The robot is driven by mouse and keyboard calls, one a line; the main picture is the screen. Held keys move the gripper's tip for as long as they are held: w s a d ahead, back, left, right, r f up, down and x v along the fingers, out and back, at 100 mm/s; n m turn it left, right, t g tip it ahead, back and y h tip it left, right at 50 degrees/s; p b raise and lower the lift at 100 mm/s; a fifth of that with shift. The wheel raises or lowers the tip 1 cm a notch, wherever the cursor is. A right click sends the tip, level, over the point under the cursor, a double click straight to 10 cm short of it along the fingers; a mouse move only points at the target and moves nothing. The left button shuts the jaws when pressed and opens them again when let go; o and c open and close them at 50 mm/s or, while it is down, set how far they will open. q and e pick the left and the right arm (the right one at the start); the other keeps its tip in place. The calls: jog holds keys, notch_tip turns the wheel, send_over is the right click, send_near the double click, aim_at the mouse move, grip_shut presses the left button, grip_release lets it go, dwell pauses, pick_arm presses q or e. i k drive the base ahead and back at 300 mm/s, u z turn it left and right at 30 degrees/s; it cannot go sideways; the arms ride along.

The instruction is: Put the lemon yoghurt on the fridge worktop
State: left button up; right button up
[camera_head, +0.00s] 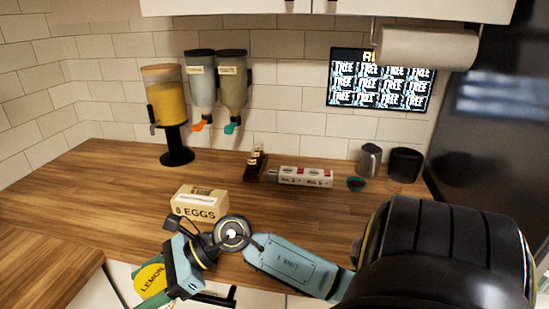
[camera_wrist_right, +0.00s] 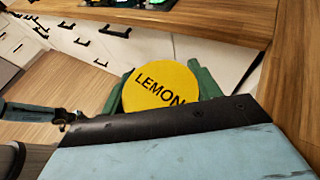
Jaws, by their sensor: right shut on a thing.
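The lemon yoghurt, with a round yellow lid marked LEMON, shows at the lower left of the head view (camera_head: 151,278) and in the middle of the right wrist view (camera_wrist_right: 160,84). My right gripper (camera_head: 150,288) is shut on it, with green fingers on either side in the wrist view. The yoghurt is in front of the cabinet fronts, near the worktop's front edge; its body below the lid is mostly hidden. A long wooden worktop (camera_head: 110,195) runs along the wall, and another wooden surface (camera_head: 40,268) is at the lower left. I cannot tell which is the fridge worktop. My left gripper is not seen.
An egg box (camera_head: 199,202) stands on the worktop just behind my right gripper. A juice dispenser (camera_head: 168,110), a white box (camera_head: 305,177), a steel jug (camera_head: 370,160) and a black container (camera_head: 404,165) stand farther back. The worktop's left part is clear.

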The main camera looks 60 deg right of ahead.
aim_at(311, 208)
jog(key=z, duration=0.9)
jog(key=i, duration=1)
jog(key=z, duration=1)
